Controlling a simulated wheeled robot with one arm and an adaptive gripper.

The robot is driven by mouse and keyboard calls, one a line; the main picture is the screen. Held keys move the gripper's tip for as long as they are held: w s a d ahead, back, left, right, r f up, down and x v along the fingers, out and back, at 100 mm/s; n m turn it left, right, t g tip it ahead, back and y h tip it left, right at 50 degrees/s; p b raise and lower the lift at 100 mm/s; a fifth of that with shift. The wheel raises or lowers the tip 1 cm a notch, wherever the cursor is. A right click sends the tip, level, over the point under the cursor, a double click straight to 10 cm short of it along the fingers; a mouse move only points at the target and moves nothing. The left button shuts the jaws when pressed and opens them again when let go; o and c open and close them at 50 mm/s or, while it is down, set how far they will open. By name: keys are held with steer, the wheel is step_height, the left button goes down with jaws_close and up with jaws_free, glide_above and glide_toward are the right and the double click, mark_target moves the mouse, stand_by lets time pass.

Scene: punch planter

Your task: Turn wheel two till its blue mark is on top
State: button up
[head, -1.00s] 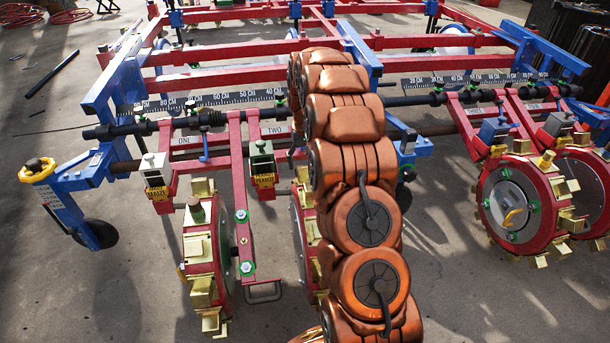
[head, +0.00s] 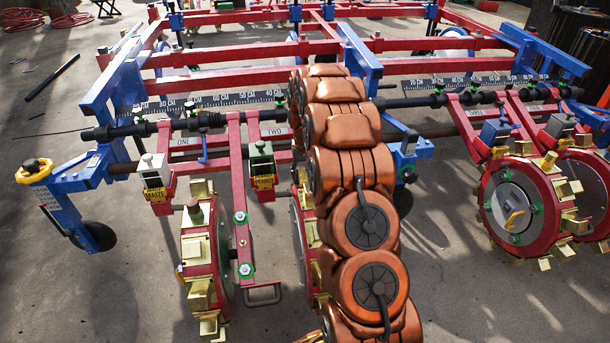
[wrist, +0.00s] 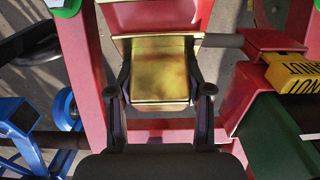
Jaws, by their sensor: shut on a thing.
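Wheel two (head: 296,232) stands below the TWO label (head: 272,133) in the head view, red-rimmed with brass punch blocks. My copper arm covers most of it. In the wrist view a brass block (wrist: 160,72) sits on a red part of the wheel (wrist: 158,15). My gripper (wrist: 162,92) is shut on this block, one dark finger on each side. In the head view my gripper is hidden behind the arm. I see no blue mark on the visible part of wheel two.
Wheel one (head: 200,265) stands close at the left, with a frame bar (head: 240,200) between it and wheel two. A green box (wrist: 275,140) with yellow labels (wrist: 295,75) is close beside my gripper in the wrist view. More wheels (head: 515,205) stand at the right.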

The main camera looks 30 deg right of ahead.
jaws_close()
steer(key=shift+s, duration=0.15)
